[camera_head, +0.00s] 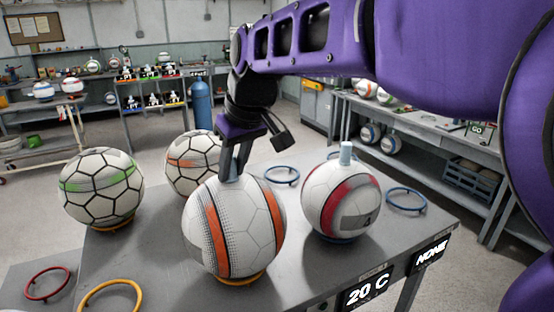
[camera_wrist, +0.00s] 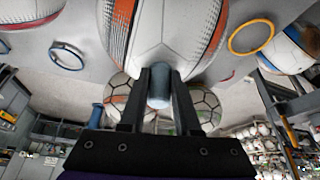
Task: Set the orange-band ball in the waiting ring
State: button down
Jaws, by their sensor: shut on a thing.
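A white ball with orange bands (camera_head: 234,228) is at the front middle of the grey table in the head view. It also fills the top of the wrist view (camera_wrist: 165,30). My gripper (camera_head: 234,172) is above it, pointing down, shut on the grey stem (camera_wrist: 159,88) on its top. An orange ring (camera_head: 241,281) shows under the ball; I cannot tell whether the ball touches it. Another ball with an orange band and black seams (camera_head: 192,160) stands behind. Empty rings are blue (camera_head: 282,175), blue (camera_head: 406,199), red (camera_head: 47,283) and yellow (camera_head: 110,297). No label marks the waiting ring.
A red-band ball (camera_head: 340,200) with a stem stands close on the right. A green-band ball (camera_head: 101,188) sits at the left in an orange ring. Signs at the table's front edge read "20 C" (camera_head: 367,289) and "NONE" (camera_head: 428,254).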

jog(key=shift+f, duration=0.45)
jog(key=shift+f, duration=0.3)
jog(key=c, duration=0.6)
grip_release()
